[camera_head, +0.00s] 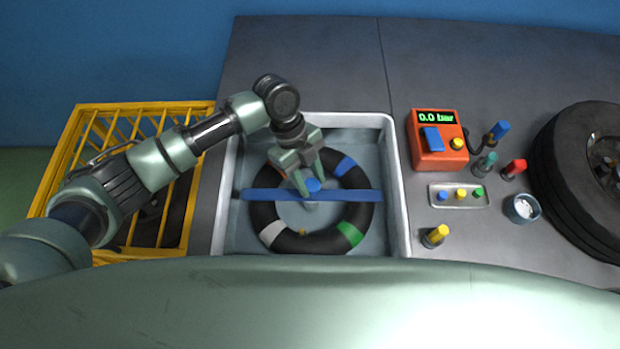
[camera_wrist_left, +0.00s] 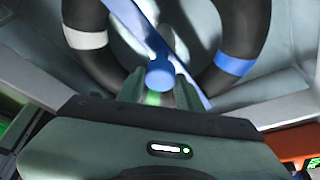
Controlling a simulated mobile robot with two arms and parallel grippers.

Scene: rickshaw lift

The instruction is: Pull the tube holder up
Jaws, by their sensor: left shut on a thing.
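The tube holder is a blue bar (camera_head: 350,195) lying across the basin, with a round blue knob (camera_wrist_left: 160,74) at its middle. A black tube (camera_head: 366,217) with blue, white, green and orange bands lies in the basin under the bar. My left gripper (camera_head: 308,187) reaches down over the middle of the bar. Its fingers are shut on the blue knob, seen between the fingertips in the left wrist view. My right gripper is not in view.
The grey basin (camera_head: 397,180) has raised walls around the tube. To its right are an orange gauge box (camera_head: 424,158) reading 0.0 bar, a small tray (camera_head: 436,204), several coloured-cap pieces, a cup (camera_head: 522,208) and a large tyre (camera_head: 567,185). A yellow cage (camera_head: 62,160) stands left.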

